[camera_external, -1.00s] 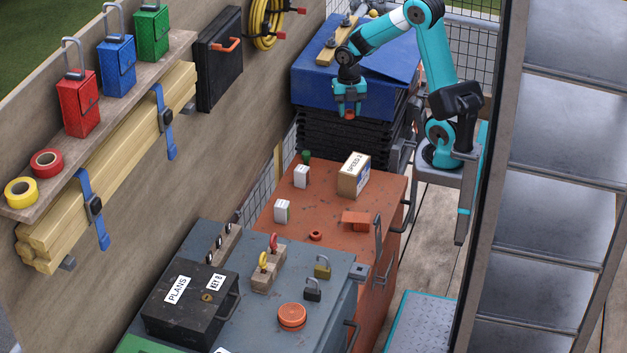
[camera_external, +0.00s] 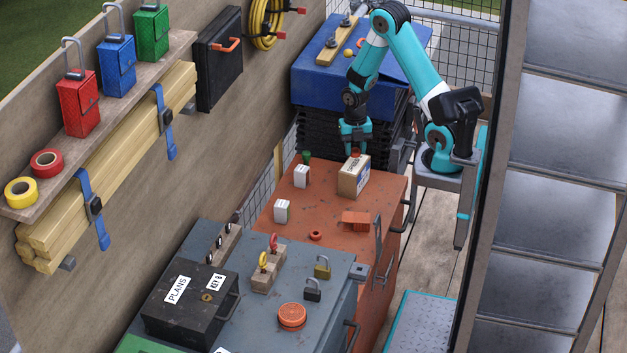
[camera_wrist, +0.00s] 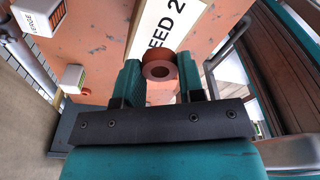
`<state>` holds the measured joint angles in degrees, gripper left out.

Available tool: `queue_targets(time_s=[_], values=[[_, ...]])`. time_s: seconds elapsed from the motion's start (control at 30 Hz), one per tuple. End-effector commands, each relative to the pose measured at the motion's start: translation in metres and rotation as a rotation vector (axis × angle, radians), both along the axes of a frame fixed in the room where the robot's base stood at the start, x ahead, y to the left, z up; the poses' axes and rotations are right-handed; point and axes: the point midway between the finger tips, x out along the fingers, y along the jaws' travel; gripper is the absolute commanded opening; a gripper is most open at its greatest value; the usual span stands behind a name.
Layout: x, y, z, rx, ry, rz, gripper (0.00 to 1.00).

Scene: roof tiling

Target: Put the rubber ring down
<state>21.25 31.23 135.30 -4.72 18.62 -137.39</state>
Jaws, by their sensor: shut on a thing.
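My gripper (camera_external: 356,140) points down just behind and above the cardboard box marked SPEED 2 (camera_external: 352,179), which stands on the orange chest. In the wrist view, my gripper (camera_wrist: 158,64) is shut on a rubber ring (camera_wrist: 160,56), reddish brown with a dark hole. The ring sits between the two teal fingers, over the white label of the box. In the external view only a small red bit of the ring shows at the fingertips. I cannot tell whether the ring touches the box. Another small red ring (camera_external: 315,236) lies on the chest top.
Two small white boxes (camera_external: 301,176) (camera_external: 282,211) and an orange bracket (camera_external: 356,222) are on the orange chest (camera_external: 335,205). A green item (camera_external: 306,157) stands at its back left. The blue case (camera_external: 318,75) is behind. The chest top is bare between these things.

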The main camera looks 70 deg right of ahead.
Motion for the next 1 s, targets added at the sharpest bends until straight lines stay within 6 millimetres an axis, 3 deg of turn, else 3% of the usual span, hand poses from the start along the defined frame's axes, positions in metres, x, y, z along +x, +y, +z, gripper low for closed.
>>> queue_targets(time_s=[0.1,0.2,0.6,0.63,0.7,1.0], values=[[-0.001,0.000,-0.021,0.002,0.004,0.000,0.14],[-0.001,0.000,-0.030,0.001,0.003,0.000,0.14],[0.000,0.000,-0.035,0.000,0.001,0.000,0.14],[0.000,0.000,-0.034,0.000,0.000,0.000,0.43],[0.000,0.000,-0.034,0.000,0.000,0.000,0.59],[0.000,0.000,-0.032,0.000,0.000,0.000,0.61]])
